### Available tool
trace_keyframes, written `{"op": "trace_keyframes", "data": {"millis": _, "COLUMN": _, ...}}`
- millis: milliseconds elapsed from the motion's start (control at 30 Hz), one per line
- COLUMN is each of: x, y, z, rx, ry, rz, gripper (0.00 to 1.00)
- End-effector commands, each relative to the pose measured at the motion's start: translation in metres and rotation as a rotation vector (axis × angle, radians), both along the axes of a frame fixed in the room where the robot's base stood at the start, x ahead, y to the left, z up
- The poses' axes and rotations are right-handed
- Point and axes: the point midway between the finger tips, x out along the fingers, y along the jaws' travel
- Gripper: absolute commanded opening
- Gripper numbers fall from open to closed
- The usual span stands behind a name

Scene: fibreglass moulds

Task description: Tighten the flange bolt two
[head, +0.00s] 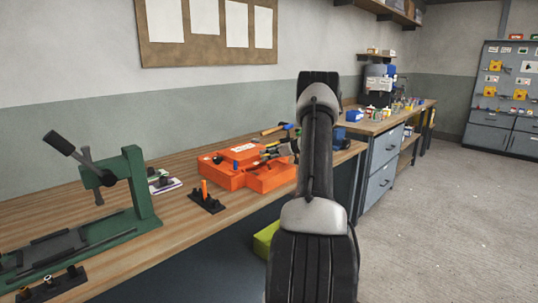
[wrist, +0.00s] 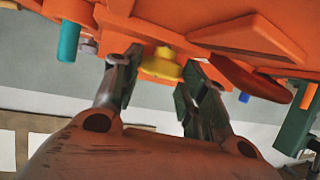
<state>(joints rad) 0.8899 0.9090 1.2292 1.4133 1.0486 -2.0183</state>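An orange mould (head: 232,178) with a flange sits on the wooden bench; its orange underside or flange (wrist: 230,35) fills the top of the wrist view. A yellow knob-like bolt head (wrist: 162,65) shows between my gripper's two fingers. My gripper (wrist: 158,85) has its fingers apart, one on each side of the yellow head; I cannot tell whether either touches it. A teal peg (wrist: 69,40) and a small blue one (wrist: 244,98) stand out from the orange part. No mark shows which is flange bolt two. In the head view my arm hides part of the mould's right side.
A green press-like tool (head: 142,190) stands on the bench at left. A black holder (head: 207,203) with an orange peg is in front of the mould. Another bench with bottles (head: 385,113) stands at back right. The floor at right is clear.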

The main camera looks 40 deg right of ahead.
Motion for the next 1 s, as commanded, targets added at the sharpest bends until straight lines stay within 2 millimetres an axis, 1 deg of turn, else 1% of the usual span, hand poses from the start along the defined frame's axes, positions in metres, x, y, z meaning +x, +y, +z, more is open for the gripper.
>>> {"op": "trace_keyframes", "data": {"millis": 33, "x": -0.0001, "y": 0.0, "z": 0.0, "rx": 0.0, "ry": 0.0, "rz": 0.0, "gripper": 0.27}}
{"op": "trace_keyframes", "data": {"millis": 100, "x": -0.0001, "y": 0.0, "z": 0.0001, "rx": 0.0, "ry": 0.0, "rz": 0.0, "gripper": 0.16}}
{"op": "trace_keyframes", "data": {"millis": 300, "x": -0.0002, "y": 0.0003, "z": 0.0003, "rx": 0.0, "ry": 0.0, "rz": -0.008, "gripper": 0.16}}
{"op": "trace_keyframes", "data": {"millis": 467, "x": -0.0008, "y": 0.0016, "z": 0.0007, "rx": 0.002, "ry": 0.0, "rz": -0.054, "gripper": 0.16}}
{"op": "trace_keyframes", "data": {"millis": 1000, "x": -0.0016, "y": 0.0098, "z": 0.0006, "rx": 0.002, "ry": 0.002, "rz": -0.406, "gripper": 0.16}}
